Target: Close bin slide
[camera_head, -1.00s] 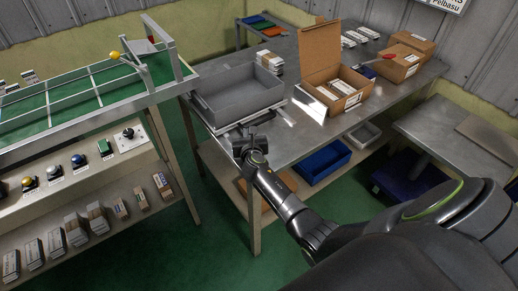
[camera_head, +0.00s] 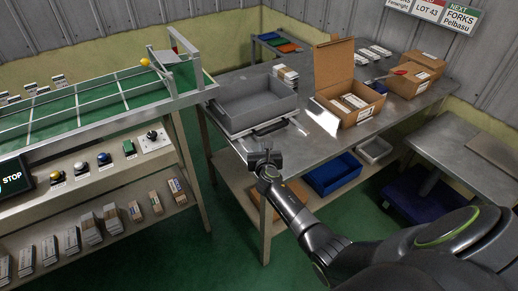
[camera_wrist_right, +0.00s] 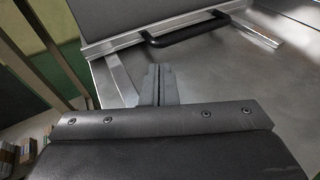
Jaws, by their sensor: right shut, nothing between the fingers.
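The grey bin (camera_head: 262,114) sits on a slide tray on the metal table, in the head view left of centre. The tray's black handle (camera_head: 270,128) is on its front edge, and the handle (camera_wrist_right: 187,30) also shows at the top of the right wrist view. Metal rails (camera_wrist_right: 118,72) run out in front of the tray on the tabletop. My right gripper (camera_head: 264,153) is in front of the handle, apart from it, near the table's front edge. Its fingers (camera_wrist_right: 158,85) are together and empty. My left gripper is not in view.
A green-topped conveyor stand (camera_head: 110,95) is close on the left. A blue bin (camera_head: 332,174) is on the lower shelf. The tabletop before the handle is clear.

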